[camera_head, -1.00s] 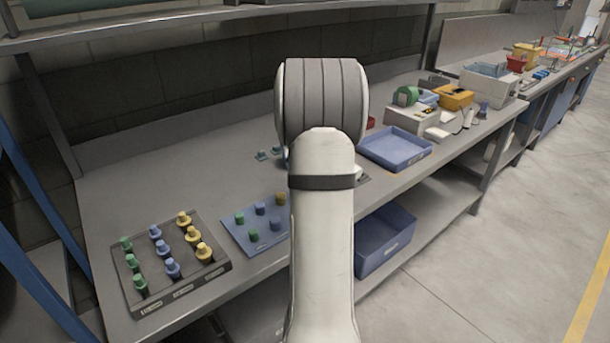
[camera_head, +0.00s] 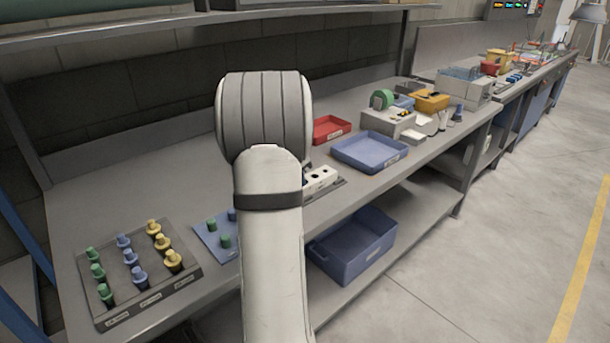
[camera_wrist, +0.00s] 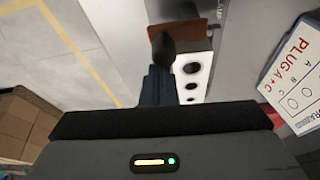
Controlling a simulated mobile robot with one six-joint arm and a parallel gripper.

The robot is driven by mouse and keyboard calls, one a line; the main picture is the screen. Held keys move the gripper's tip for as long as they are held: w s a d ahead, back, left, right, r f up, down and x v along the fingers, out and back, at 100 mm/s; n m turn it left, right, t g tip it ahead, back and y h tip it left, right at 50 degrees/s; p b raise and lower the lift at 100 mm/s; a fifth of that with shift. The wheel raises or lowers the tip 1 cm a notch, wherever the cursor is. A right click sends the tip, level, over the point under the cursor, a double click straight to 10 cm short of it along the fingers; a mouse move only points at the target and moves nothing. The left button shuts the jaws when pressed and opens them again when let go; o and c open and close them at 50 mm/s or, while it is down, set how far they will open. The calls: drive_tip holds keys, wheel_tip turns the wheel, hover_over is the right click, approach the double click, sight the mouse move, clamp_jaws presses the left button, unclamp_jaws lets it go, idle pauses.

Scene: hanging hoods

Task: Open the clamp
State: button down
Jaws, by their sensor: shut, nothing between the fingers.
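In the wrist view the dark body of my gripper (camera_wrist: 158,72) fills the bottom. Narrow blue-grey parts stick out from its middle, which look like my fingers, shut and empty. A black rounded knob (camera_wrist: 166,46), which looks like the clamp's handle, shows just beyond their tips. I cannot tell whether they touch. A white block with dark round holes (camera_wrist: 192,72) lies just right of the fingers. In the head view this white block (camera_head: 320,178) shows right of my arm. My arm hides my gripper and most of the clamp there.
A printed card (camera_wrist: 292,85) is at the right in the wrist view. In the head view a blue tray (camera_head: 370,165) and a red tray (camera_head: 331,128) lie beyond the block. A dark board of coloured plugs (camera_head: 140,310) stands at the front left.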

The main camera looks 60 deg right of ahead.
drive_tip(key=shift+s+d, duration=0.1)
drive_tip(key=shift+s, duration=0.05)
drive_tip(key=shift+d, duration=0.2)
wheel_tip(320, 180, up, 10)
drive_tip(key=shift+f+p, duration=0.2)
drive_tip(key=shift+p, duration=0.25)
idle(0.5)
